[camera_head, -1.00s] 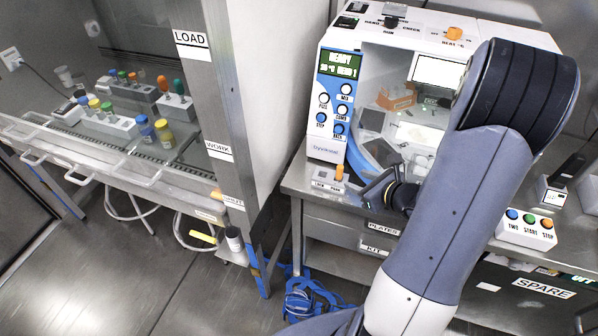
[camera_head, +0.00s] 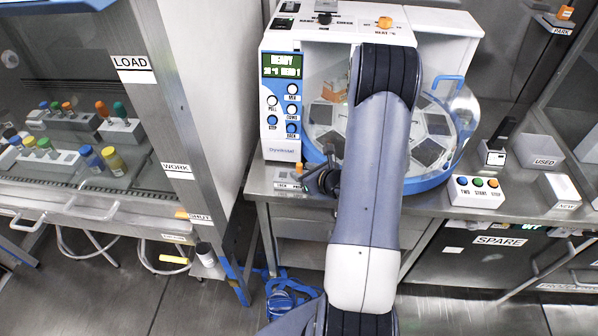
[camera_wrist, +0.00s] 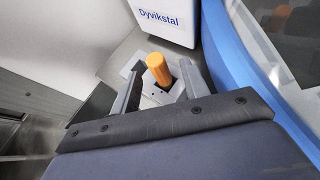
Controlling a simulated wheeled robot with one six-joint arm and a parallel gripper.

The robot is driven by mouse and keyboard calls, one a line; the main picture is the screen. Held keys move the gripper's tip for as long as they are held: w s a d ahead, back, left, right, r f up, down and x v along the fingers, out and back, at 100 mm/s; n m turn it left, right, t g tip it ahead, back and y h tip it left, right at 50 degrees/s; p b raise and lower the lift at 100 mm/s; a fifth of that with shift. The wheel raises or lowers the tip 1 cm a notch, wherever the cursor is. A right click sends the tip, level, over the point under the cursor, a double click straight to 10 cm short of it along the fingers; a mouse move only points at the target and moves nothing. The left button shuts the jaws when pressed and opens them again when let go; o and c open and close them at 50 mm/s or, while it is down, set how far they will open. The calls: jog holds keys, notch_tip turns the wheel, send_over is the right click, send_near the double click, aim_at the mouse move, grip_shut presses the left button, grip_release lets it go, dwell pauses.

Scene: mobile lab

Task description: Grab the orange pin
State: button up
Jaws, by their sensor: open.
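The orange pin (camera_wrist: 159,69) stands in a small pale block (camera_wrist: 157,86) near the machine's base. In the wrist view it lies between the two fingers of my gripper (camera_wrist: 161,84), which are open with one on each side. I cannot tell whether either finger touches it. In the head view the pin (camera_head: 298,168) shows small at the bench's front left, and my gripper (camera_head: 320,179) is right beside it, partly hidden by my arm.
The white machine (camera_head: 283,146) with a blue-rimmed round chamber (camera_head: 439,178) stands close behind and right. The hood's side wall (camera_head: 217,110) is to the left. A button box (camera_head: 475,191) sits farther right on the bench.

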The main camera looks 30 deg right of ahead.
jog(key=shift+x, duration=1.4)
grip_shut()
